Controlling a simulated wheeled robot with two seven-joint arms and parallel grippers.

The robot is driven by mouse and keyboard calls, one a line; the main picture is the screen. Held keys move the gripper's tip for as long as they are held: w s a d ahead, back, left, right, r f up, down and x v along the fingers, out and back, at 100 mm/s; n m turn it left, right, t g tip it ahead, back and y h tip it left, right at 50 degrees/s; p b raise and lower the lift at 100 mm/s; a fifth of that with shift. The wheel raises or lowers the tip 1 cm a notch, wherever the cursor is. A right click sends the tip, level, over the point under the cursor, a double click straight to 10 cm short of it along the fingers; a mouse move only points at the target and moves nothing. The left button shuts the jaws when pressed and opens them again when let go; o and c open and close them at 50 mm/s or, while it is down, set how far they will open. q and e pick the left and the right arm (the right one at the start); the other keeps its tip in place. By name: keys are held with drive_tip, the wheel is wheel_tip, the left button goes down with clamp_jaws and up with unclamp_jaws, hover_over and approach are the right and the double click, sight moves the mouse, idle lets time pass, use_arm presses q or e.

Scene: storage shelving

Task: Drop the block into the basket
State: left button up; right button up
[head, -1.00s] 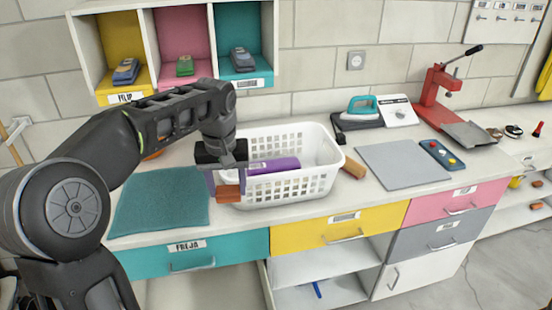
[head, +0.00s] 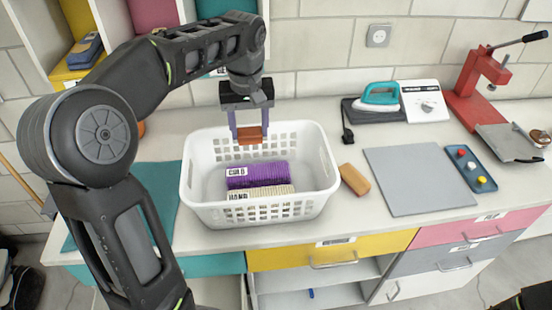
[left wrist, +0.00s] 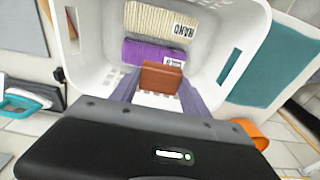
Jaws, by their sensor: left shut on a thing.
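My left gripper (head: 249,136) is shut on a reddish-brown block (head: 250,141). It holds the block above the back part of the white basket (head: 205,212), inside the rim outline as seen from the head. In the left wrist view the block (left wrist: 162,79) sits between the two purple-grey fingers, with the basket (left wrist: 232,85) open below. A purple folded towel (head: 257,174) and a cream folded towel (head: 258,193) lie in the basket.
A tan block (head: 354,180) lies just right of the basket, with a grey mat (head: 418,180) beyond it. A teal iron (head: 377,97) stands behind on a dark base. A teal cloth (head: 157,198) lies left of the basket, and shelf cubbies (head: 115,20) rise behind my left arm.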

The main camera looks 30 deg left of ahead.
use_arm(q)
drive_tip(key=shift+w+r, duration=0.15)
drive_tip(key=shift+w, duration=0.1)
drive_tip(key=shift+s+r, duration=0.15)
drive_tip(key=shift+s, duration=0.1)
wheel_tip(320, 180, down, 6)
drive_tip(key=b, duration=0.5)
use_arm(e)
drive_tip(key=f, duration=0.2)
drive_tip(key=w+f, duration=0.1)
drive_tip(key=f, duration=0.1)
drive_tip(key=shift+a, duration=0.15)
use_arm(q)
drive_tip(key=o, duration=1.4)
